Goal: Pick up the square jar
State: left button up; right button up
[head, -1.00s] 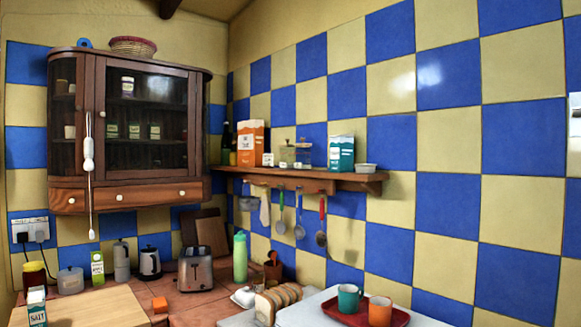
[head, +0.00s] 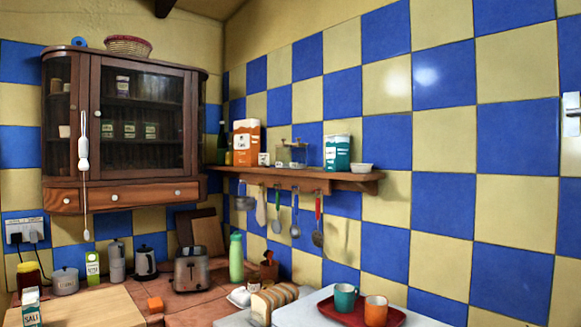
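A clear, square-looking glass jar (head: 292,154) stands on the wooden wall shelf (head: 330,179). It is between the orange-and-white box (head: 246,142) and the teal-and-white container (head: 337,152). A small white item (head: 264,159) stands just left of the glass jar. Several small labelled jars (head: 130,130) stand behind the cabinet's glass door. Neither of my grippers is in view.
Utensils (head: 317,222) hang below the shelf. A dark wooden cabinet (head: 188,130) hangs at the left. The counter below holds a toaster (head: 191,269), a green bottle (head: 236,257), a bread loaf (head: 273,299) and a red tray (head: 394,318) with two cups.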

aim_at(299, 154)
jog(key=i+j+z, duration=0.1)
jog(key=z, duration=0.35)
jog(key=i+j+z, duration=0.1)
jog(key=z, duration=0.35)
jog(key=i+j+z, duration=0.1)
jog(key=j+z, duration=0.15)
jog(key=z, duration=0.25)
